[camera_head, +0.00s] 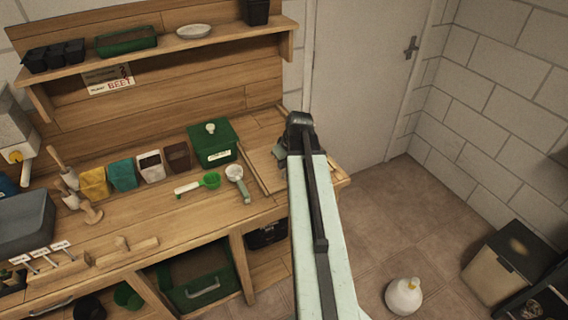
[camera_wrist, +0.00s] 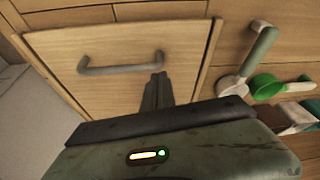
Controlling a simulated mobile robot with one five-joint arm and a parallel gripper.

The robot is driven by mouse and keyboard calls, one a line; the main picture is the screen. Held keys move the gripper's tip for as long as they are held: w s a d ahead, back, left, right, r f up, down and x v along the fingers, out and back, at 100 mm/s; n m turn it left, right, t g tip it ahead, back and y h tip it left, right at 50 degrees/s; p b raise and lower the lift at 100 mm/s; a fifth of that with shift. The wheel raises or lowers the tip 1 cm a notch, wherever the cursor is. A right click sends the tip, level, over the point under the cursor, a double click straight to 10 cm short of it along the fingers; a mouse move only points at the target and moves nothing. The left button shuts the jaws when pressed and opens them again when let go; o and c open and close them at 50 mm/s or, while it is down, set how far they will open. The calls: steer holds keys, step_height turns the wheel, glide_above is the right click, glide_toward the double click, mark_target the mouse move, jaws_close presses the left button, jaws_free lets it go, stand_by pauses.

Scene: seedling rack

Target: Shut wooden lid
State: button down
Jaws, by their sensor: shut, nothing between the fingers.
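The wooden lid (camera_head: 262,168) is a pale panel at the right end of the workbench. In the head view it looks flat or nearly flat, and I cannot tell whether it is fully down. In the wrist view the lid (camera_wrist: 100,35) fills the upper left, with a grey bar handle (camera_wrist: 122,68) across it. My gripper (camera_wrist: 158,82) is shut and empty, its fingertips over the lid close to the handle's right end. I cannot tell whether they touch. In the head view my arm hides the lid's right part and the handle.
A green box (camera_head: 212,150) stands left of the lid. A shelf (camera_head: 160,48) runs above the bench.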

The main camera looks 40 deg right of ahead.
steer(key=w, duration=0.2)
steer(key=w+r, duration=0.1)
steer(key=shift+w+d+p, duration=0.25)
steer(key=shift+d+p, duration=0.05)
steer(key=shift+d, duration=0.1)
steer(key=p+v, duration=0.9)
steer(key=shift+s+r, duration=0.2)
steer(key=shift+r, duration=0.1)
